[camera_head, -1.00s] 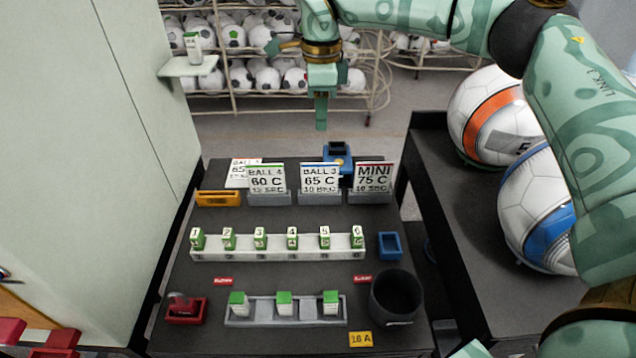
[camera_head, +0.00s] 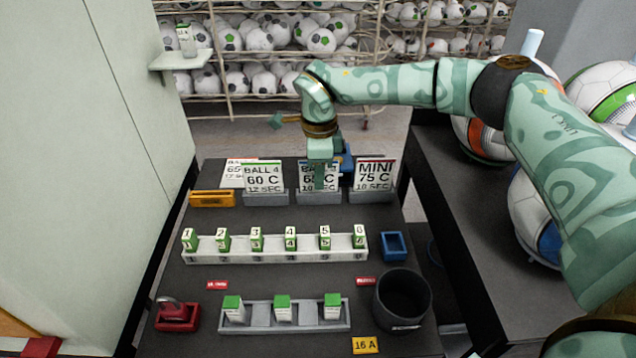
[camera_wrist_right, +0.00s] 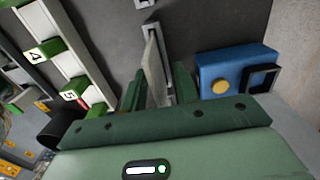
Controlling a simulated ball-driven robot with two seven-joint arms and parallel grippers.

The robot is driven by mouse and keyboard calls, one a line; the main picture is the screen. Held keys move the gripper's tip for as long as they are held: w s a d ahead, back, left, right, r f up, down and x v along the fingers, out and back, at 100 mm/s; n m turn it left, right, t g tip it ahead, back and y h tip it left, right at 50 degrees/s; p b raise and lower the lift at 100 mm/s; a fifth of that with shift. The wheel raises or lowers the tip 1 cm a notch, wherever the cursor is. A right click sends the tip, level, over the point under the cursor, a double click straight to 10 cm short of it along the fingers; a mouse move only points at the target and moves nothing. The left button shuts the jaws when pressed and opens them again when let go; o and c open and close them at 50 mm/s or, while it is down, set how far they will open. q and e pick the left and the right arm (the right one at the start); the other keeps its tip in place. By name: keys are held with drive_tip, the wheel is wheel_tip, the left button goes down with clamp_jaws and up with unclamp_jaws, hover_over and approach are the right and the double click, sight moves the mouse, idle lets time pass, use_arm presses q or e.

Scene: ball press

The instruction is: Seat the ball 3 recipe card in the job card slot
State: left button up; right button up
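The ball 3 recipe card (camera_head: 306,173) stands upright in a grey holder (camera_head: 318,198), the middle of three, partly hidden by my right gripper (camera_head: 320,185). The right wrist view shows this card edge-on (camera_wrist_right: 155,75) between the two green fingers of my right gripper (camera_wrist_right: 160,88). The fingers are apart, with a gap visible beside the card. A yellow-orange slotted block (camera_head: 212,198) sits left of the holders; I cannot tell for sure that it is the job card slot. My left gripper is not in view.
The BALL 4 card (camera_head: 263,176) and MINI card (camera_head: 374,175) stand on either side. A white card (camera_head: 236,172) is at the back left. A blue device with a yellow button (camera_wrist_right: 220,88) is close to the gripper. A numbered rack (camera_head: 275,257) lies in front.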

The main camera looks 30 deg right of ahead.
clamp_jaws()
